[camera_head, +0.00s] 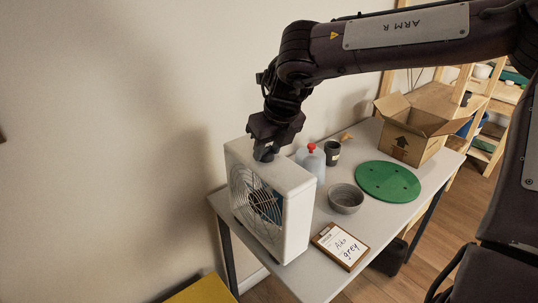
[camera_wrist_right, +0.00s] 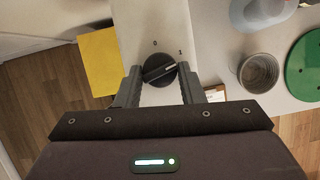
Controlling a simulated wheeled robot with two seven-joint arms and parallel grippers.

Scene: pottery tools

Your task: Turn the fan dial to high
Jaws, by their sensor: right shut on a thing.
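A white box fan (camera_head: 295,215) stands upright on the left end of the grey table, its round grille facing left. My right gripper (camera_head: 265,154) points down onto the fan's top. In the right wrist view, my right gripper (camera_wrist_right: 158,74) is shut on the black fan dial (camera_wrist_right: 157,69), a finger on each side. The marks 0 and 1 show on the white top above the dial. The dial's light pointer line slants right and slightly up, a little below the mark 1. Any further mark is hidden, perhaps behind the right finger. My left gripper is not in view.
Behind the fan are a clear bottle with a red cap (camera_head: 313,162) and a dark cup (camera_head: 332,152). A grey bowl (camera_head: 346,198), a clipboard (camera_head: 340,245), a green disc (camera_head: 388,181) and an open cardboard box (camera_head: 410,132) are to the right. A yellow thing (camera_head: 205,292) is below.

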